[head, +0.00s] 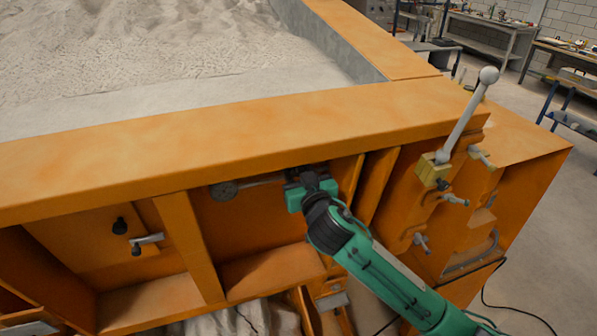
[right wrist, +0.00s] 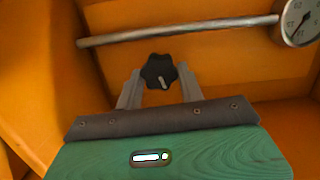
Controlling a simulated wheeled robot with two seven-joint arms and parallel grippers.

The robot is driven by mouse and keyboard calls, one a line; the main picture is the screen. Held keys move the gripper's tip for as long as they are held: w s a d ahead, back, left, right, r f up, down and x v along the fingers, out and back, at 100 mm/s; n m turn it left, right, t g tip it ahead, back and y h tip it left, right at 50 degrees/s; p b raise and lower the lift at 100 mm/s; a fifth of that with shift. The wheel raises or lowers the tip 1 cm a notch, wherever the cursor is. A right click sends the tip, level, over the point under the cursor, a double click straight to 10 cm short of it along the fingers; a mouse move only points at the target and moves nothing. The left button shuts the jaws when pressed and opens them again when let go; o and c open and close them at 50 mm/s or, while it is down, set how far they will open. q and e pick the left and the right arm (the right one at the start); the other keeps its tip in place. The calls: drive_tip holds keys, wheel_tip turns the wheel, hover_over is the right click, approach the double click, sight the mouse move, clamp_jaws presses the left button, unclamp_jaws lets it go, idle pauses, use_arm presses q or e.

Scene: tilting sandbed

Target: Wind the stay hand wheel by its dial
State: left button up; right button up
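The hand wheel (right wrist: 159,71) is a small black lobed knob with a pale pointer mark, on the orange panel in the right wrist view. My right gripper (right wrist: 160,82) has its two grey fingers apart, one on each side of the knob; I see no clear contact. In the head view my right gripper (head: 305,178) reaches under the orange rim and hides the knob. The round white dial (right wrist: 300,22) sits at the right end of a grey rod (right wrist: 180,31) above the knob. The dial also shows in the head view (head: 223,190). My left gripper is not in view.
The sandbed's orange rim (head: 240,130) overhangs the recess. Orange ribs (head: 187,240) stand beside it. A crank (head: 147,240) and a black knob (head: 120,226) are at the left. A ball-topped lever (head: 466,115) and several small handles are at the right.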

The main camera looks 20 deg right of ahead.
idle(0.3)
drive_tip(key=n+h, duration=0.1)
drive_tip(key=n, duration=0.3)
drive_tip(key=shift+a+f+b, duration=0.1)
drive_tip(key=shift+a+b, duration=0.05)
drive_tip(key=shift+b, duration=0.25)
drive_tip(key=n+h, duration=0.1)
drive_tip(key=n, duration=0.3)
drive_tip(key=shift+a+f+t+b, duration=0.1)
drive_tip(key=shift+a+t+b, duration=0.05)
drive_tip(key=shift+t+b, duration=0.2)
drive_tip(key=n+h, duration=0.1)
drive_tip(key=n, duration=0.3)
drive_tip(key=shift+f+t+b, duration=0.15)
drive_tip(key=shift+t+b, duration=0.1)
drive_tip(key=shift+b, duration=0.05)
drive_tip(key=shift+a+f+n+t, duration=0.1)
drive_tip(key=shift+n+t, duration=0.1)
drive_tip(key=shift+n, duration=0.9)
drive_tip(key=shift+f+n+t, duration=0.1)
drive_tip(key=shift+n+t, duration=0.1)
drive_tip(key=shift+n, duration=0.9)
drive_tip(key=o, duration=1)
drive_tip(key=shift+r, duration=0.1)
drive_tip(key=shift+c, duration=0.2)
drive_tip(key=shift+b, duration=0.3)
